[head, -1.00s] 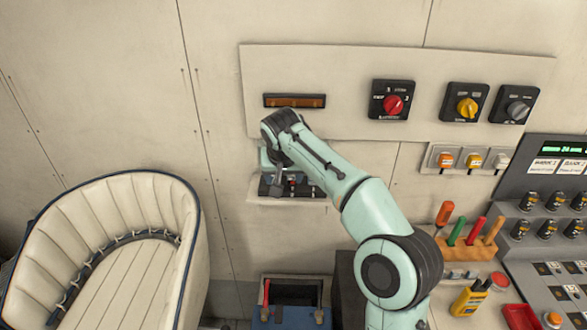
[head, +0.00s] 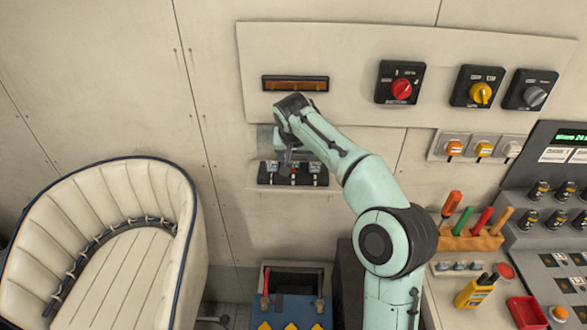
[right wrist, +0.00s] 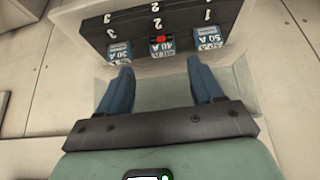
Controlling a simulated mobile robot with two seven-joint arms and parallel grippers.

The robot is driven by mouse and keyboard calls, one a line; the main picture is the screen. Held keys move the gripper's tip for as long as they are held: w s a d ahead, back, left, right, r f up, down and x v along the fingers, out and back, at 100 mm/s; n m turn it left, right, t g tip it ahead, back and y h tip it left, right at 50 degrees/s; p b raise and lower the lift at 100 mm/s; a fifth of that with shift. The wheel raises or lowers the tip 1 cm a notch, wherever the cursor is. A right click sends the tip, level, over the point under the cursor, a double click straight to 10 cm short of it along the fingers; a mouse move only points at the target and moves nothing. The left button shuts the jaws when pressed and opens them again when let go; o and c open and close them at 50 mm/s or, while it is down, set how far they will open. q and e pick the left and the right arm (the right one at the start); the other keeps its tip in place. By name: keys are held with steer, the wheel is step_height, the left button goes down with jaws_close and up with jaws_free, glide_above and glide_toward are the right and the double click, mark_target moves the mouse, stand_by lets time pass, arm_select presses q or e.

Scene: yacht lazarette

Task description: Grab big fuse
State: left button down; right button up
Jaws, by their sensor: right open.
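The black fuse holder (head: 267,178) is on a small white ledge on the wall, below the panel. In the right wrist view the holder (right wrist: 185,20) carries three blue fuses with white upside-down labels. The left fuse (right wrist: 119,53) seems to read 30 A, the middle fuse (right wrist: 162,47) 40 A and the right fuse (right wrist: 208,38) 50 A. A red spot shows above the middle fuse. My right gripper (right wrist: 159,65) is open and empty, its fingertips just short of the fuses, with the middle fuse between their lines. In the head view my wrist partly hides it. My left gripper is out of view.
A padded chair (head: 70,220) stands at left. Rotary switches (head: 401,83) are on the panel at upper right.

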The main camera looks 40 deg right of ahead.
mark_target(294, 164)
steer(key=x, duration=0.3)
steer(key=shift+a+f, duration=0.25)
steer(key=shift+f, duration=0.25)
steer(key=shift+w+d+f, duration=0.2)
steer(key=shift+w+f, duration=0.15)
steer(key=shift+f, duration=0.15)
steer(key=c, duration=1.1)
steer(key=shift+r, duration=0.15)
